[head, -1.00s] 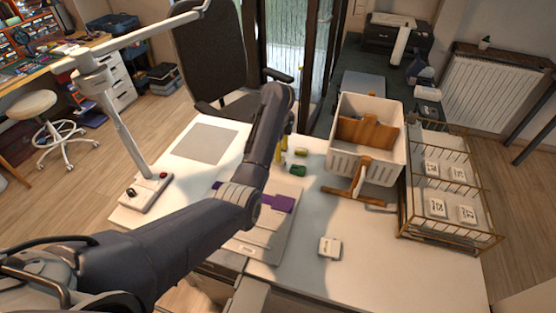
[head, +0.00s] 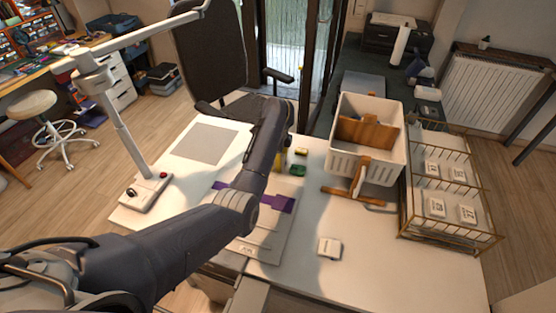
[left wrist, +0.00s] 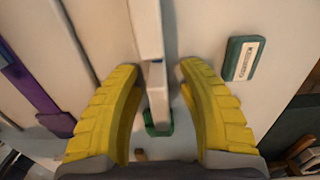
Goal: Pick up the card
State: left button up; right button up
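A small white lettered piece (head: 329,247), which looks like a card, lies flat on the white table, apart from my gripper. My left gripper (left wrist: 158,68) shows yellow fingers spread apart in the left wrist view. A pale narrow bar with a green end (left wrist: 158,122) shows between them, and I see no finger touching it. A dark green piece with a white printed label (left wrist: 242,58) lies right of the fingers; its print is unreadable. In the head view my left arm largely hides the gripper. My right gripper is not in view.
A purple strip (head: 277,202) lies beside my left arm. A white bin (head: 368,160) and a wire rack (head: 450,235) stand right. The front right table is clear.

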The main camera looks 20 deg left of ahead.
pick_arm(q)
grip_shut()
jog(key=shift+r, duration=0.15)
jog(key=shift+r, duration=4.85)
